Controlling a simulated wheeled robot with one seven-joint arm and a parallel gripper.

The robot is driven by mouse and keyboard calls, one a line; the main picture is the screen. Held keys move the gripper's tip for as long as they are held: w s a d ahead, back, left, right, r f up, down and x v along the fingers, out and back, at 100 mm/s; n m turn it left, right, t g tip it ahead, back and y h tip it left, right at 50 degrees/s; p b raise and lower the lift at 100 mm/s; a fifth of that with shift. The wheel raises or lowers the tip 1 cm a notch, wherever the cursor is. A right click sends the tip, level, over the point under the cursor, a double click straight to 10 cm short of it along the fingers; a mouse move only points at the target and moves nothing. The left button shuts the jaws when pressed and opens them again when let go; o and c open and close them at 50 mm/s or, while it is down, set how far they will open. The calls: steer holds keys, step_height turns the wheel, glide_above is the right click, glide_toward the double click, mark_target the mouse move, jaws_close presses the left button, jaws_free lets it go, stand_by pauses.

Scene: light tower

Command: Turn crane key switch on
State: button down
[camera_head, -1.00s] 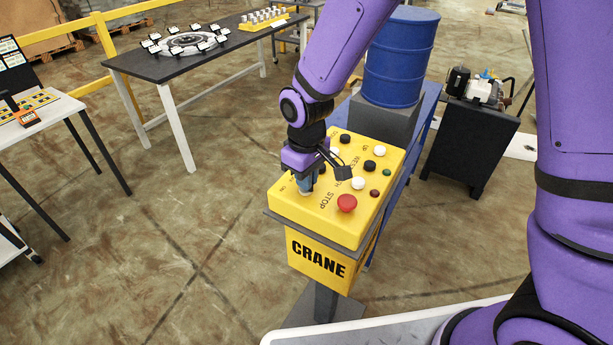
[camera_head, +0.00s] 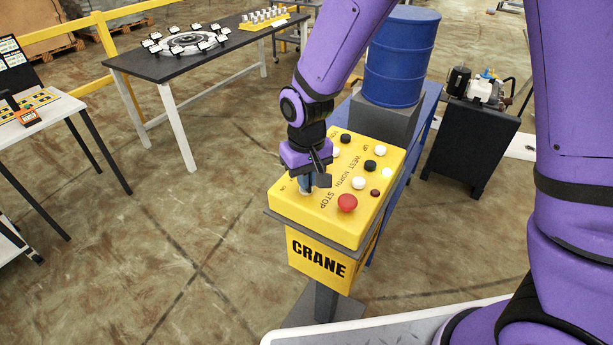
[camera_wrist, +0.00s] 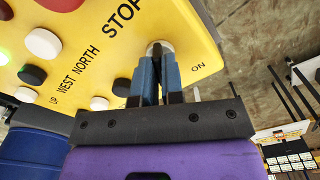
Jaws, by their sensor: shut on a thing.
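The yellow crane control box (camera_head: 335,225) stands on a post in the middle of the head view, with CRANE on its front. My gripper (camera_head: 305,190) points down at the near left corner of its top face. In the wrist view, the blue fingers (camera_wrist: 159,62) are shut on the key switch, with its pale round collar (camera_wrist: 162,45) just past the fingertips. The key itself is mostly hidden between the fingers. The ON label (camera_wrist: 198,68) is printed beside it.
A red stop button (camera_head: 347,203) and several black and white buttons sit close to my gripper. A blue drum (camera_head: 400,57) stands behind the box. A dark table (camera_head: 190,62) is at the back left. Open floor lies left of the box.

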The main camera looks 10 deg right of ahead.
steer(key=c, duration=1.2)
jaws_free()
steer(key=shift+c, duration=0.2)
step_height(320, 180, up, 11)
steer(key=s+d+r+m+t, duration=0.2)
steer(key=s+d+r, duration=0.3)
steer(key=d+r, duration=0.8)
steer(key=s+d+r+m+t, duration=0.2)
steer(key=s+d+r+t, duration=0.1)
steer(key=s+d, duration=0.8)
steer(key=shift+s+d+r, duration=0.15)
steer(key=shift+s+d, duration=0.15)
steer(key=shift+s, duration=0.9)
